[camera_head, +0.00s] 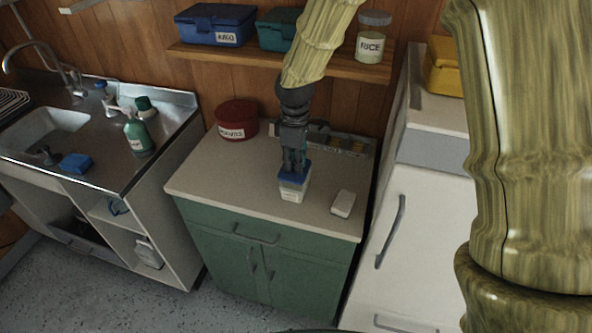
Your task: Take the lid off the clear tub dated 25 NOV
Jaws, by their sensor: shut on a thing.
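A small clear tub (292,191) with pale contents and a white label stands upright on the counter top; the writing on the label is too small to read. A blue lid (294,171) sits at the top of the tub. My gripper (294,164) points straight down over it, with its fingers shut on the blue lid. The lid is at the tub's rim; I cannot tell whether there is a gap between them. The fingertips partly hide the lid's top.
A white block-like item (342,203) lies right of the tub. A dark red tin (237,119) stands at the back left, and a divided tray (347,146) lies along the back. A shelf (277,56) with boxes and a RICE jar (371,38) hangs above. The counter's front left (215,185) is clear.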

